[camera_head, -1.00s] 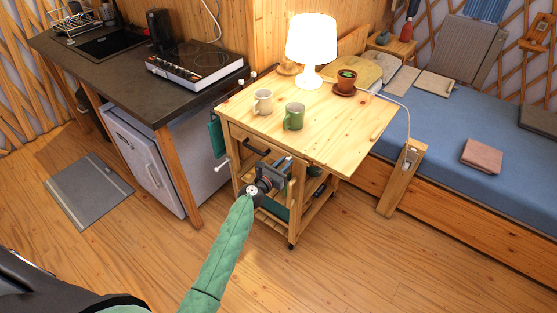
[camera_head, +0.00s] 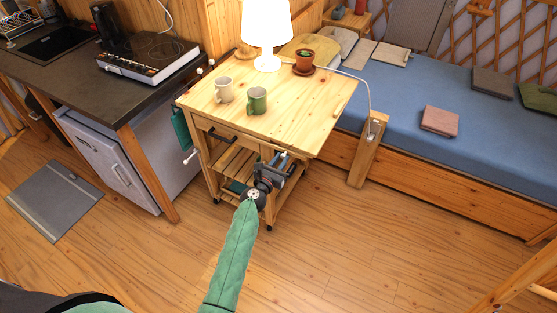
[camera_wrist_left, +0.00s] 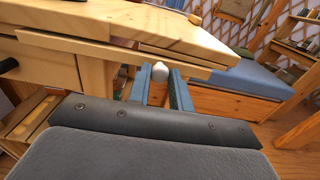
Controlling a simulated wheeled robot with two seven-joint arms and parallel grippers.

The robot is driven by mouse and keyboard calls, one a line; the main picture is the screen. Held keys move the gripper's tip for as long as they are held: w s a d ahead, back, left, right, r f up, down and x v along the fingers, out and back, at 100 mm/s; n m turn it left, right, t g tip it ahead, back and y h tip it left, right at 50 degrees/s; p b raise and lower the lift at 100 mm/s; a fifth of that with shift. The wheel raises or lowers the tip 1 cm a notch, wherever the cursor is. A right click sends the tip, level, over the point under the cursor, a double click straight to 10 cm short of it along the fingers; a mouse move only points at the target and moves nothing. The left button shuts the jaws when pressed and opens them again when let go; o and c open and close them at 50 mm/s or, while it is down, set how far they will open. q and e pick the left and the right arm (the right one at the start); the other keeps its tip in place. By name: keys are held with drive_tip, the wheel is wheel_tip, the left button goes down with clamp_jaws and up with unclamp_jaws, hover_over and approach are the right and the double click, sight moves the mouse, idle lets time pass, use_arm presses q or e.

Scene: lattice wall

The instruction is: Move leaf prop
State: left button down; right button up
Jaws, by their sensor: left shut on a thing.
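The wooden cart (camera_head: 225,160) has a pale top, and its leaf (camera_head: 325,105) sticks out level on the right. My left gripper (camera_head: 279,162) is below the top's front edge, near the cart's front right corner. In the left wrist view its two blue fingers (camera_wrist_left: 164,88) are shut around a pale rounded knob (camera_wrist_left: 160,71) just under the leaf. The knob seems to belong to the leaf prop, a pale wooden bar (camera_wrist_left: 153,93); most of the prop is hidden by the fingers and wrist. My right gripper is not in view.
A wooden post (camera_head: 366,150) and the blue bed (camera_head: 440,95) are to the right. The floor in front is clear.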

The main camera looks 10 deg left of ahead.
use_arm(q)
drive_tip(key=c, duration=1.3)
unclamp_jaws()
drive_tip(key=shift+s+d, duration=0.1)
drive_tip(key=shift+d, duration=0.2)
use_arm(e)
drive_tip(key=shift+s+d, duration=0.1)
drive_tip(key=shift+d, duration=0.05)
use_arm(q)
drive_tip(key=shift+b+v, duration=0.8)
drive_tip(key=shift+v, duration=3.15)
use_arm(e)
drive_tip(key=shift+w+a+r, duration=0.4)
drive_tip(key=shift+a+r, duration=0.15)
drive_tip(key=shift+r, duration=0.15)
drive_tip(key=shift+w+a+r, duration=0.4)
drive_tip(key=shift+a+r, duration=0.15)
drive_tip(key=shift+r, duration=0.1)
